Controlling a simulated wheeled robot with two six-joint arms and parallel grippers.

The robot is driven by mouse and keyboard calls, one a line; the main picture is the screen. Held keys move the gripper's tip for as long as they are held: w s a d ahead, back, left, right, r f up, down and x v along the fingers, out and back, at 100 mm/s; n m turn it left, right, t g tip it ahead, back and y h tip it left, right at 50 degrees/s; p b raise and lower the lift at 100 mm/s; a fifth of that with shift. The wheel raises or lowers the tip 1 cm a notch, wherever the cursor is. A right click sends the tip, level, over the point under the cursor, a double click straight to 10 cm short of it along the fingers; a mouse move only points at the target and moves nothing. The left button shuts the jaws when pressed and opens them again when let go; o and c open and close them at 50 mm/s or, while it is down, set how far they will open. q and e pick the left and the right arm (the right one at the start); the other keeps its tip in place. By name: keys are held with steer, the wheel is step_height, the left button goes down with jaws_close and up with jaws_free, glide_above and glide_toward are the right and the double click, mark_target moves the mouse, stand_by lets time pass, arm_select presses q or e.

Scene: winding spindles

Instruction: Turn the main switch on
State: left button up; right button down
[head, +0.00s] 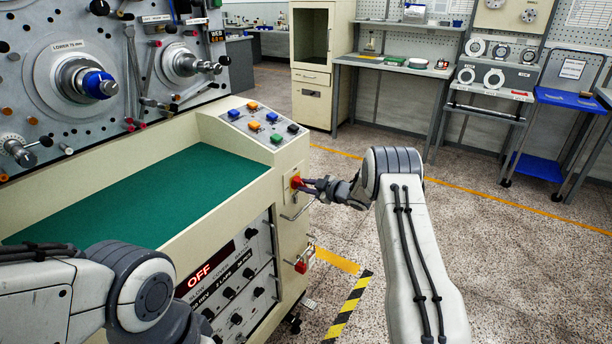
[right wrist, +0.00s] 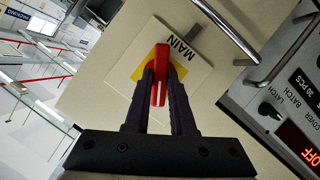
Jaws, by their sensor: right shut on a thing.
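The main switch (head: 295,182) is a red handle on a yellow plate on the side of the cream machine cabinet. In the right wrist view the red handle (right wrist: 159,76) sits between my right gripper's fingers, beside the label MAIN. My right gripper (head: 304,185) is shut on the red handle; its fingers (right wrist: 158,85) lie along both sides of it. The display (head: 203,275) on the cabinet's front panel reads OFF in red. My left arm (head: 140,290) shows at the lower left; its gripper is not visible.
A metal handle (head: 298,211) sticks out just below the switch, and another red part (head: 301,267) sits lower down. The green worktop (head: 140,200) is bare. Coloured buttons (head: 264,122) sit on the sloped panel above. The floor to the right is open.

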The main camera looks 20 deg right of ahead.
steer(key=shift+d+r+m+y+p, duration=0.1)
steer(key=shift+r+m+y+p, duration=0.2)
steer(key=shift+m+p, duration=0.45)
steer(key=shift+w+f+m+g+p, duration=0.1)
steer(key=shift+f+m+g+p, duration=0.05)
steer(key=shift+m+g+p, duration=0.4)
arm_select(q)
steer(key=shift+r, duration=2.05)
arm_select(e)
steer(key=shift+d+f+m+g+y, duration=0.15)
steer(key=shift+m+g+y, duration=0.3)
steer(key=shift+m+y, duration=0.5)
steer(key=c, duration=0.8)
jaws_free()
steer(key=shift+o, duration=0.2)
arm_select(q)
steer(key=shift+f, duration=0.2)
arm_select(e)
steer(key=v, duration=1)
steer(key=shift+r, duration=0.3)
steer(key=shift+d, duration=0.1)
